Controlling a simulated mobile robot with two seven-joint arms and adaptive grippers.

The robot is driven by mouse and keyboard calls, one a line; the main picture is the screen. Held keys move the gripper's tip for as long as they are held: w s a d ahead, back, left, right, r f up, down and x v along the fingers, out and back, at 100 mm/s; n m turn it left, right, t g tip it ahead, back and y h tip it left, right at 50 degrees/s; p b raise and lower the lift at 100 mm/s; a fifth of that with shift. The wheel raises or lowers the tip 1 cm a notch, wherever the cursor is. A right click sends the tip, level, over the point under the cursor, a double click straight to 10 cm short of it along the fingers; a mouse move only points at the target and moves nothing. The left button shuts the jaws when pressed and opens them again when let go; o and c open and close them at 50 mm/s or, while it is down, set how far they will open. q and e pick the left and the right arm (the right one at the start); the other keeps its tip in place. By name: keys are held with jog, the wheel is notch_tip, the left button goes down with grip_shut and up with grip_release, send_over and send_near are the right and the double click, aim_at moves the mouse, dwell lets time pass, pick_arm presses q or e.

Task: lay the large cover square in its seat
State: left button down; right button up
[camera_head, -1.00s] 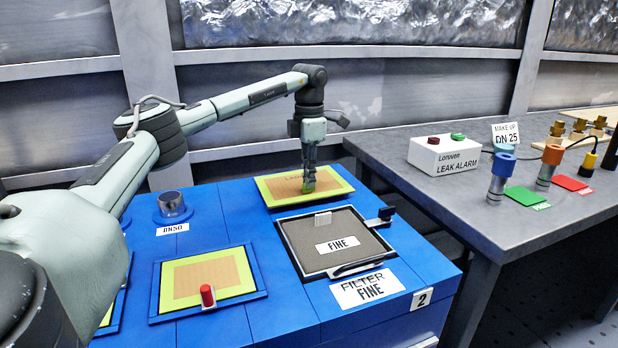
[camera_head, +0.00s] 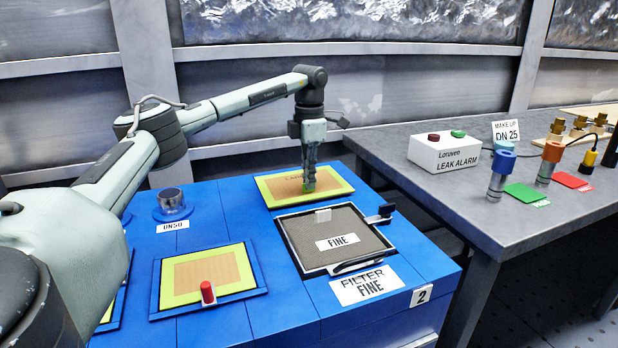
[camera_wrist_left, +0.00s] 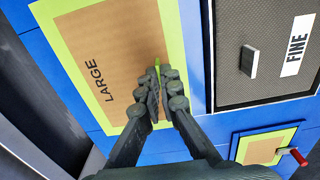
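The large cover (camera_head: 335,181) is a flat brown board with a yellow-green border. It lies at the back of the blue bench top, and LARGE is printed on it in the left wrist view (camera_wrist_left: 110,45). A green knob (camera_wrist_left: 157,64) stands on it. My left gripper (camera_head: 308,186) points down over the cover, with its fingers close together around the knob. The fingers hide most of the knob. I cannot tell whether the cover rests flush in its seat. My right gripper is not in view.
A dark FINE filter panel (camera_head: 312,234) with a white tab lies in front of the cover. A smaller cover (camera_head: 190,278) with a red knob is at the front left. A clear DN50 port (camera_head: 171,203) stands at the left. A grey table (camera_head: 455,207) stands to the right.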

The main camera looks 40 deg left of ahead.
pick_arm(q)
jog(key=shift+f, duration=0.2)
dwell(0.7)
jog(key=c, duration=1.6)
grip_release()
jog(key=shift+c, duration=0.2)
notch_tip(320, 180, up, 12)
jog(key=shift+f, duration=0.1)
